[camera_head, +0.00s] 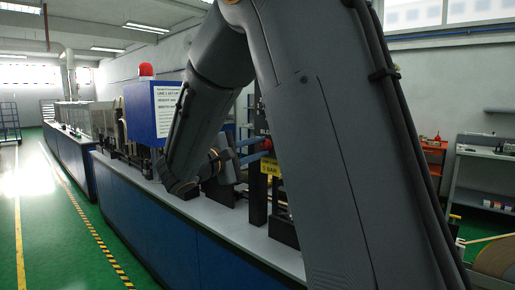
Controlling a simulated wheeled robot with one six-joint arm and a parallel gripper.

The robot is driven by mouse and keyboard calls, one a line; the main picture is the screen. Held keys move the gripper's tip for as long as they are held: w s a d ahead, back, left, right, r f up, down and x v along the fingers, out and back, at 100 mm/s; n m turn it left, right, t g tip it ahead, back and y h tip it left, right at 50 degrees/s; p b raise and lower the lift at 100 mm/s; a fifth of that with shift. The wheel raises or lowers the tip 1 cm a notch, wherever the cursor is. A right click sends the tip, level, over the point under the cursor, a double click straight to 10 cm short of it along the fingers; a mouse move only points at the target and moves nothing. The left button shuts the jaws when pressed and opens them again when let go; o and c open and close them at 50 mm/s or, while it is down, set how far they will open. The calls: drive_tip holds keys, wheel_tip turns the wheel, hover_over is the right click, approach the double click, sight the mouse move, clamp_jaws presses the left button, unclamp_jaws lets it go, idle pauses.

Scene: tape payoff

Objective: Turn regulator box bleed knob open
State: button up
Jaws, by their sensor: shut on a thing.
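A small red knob (267,144) shows above a yellow label (269,167) that reads something like "5 BAR", on a dark upright unit on the bench. I take this unit to be the regulator box, but my arm hides much of it. My gripper (256,149) reaches in from the left, roughly level, with its tips at the red knob. It is shut on the knob, though the contact is small and hard to make out. The knob's turn angle cannot be read.
A blue box (139,112) with a printed sign and a red beacon (146,70) stands left of my arm on the long blue bench (135,205). Dark fittings crowd the bench around my wrist. Green floor is free at left. A shelf (485,155) and a reel (494,260) are at right.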

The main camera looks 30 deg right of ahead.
drive_tip(key=n+p, duration=0.2)
drive_tip(key=n, duration=0.4)
drive_tip(key=shift+t, duration=0.3)
drive_tip(key=shift+n, duration=0.3)
drive_tip(key=o, duration=1.1)
drive_tip(key=shift+c, duration=0.2)
drive_tip(key=b+v, duration=0.2)
drive_tip(key=v, duration=0.6)
drive_tip(key=shift+d, duration=0.1)
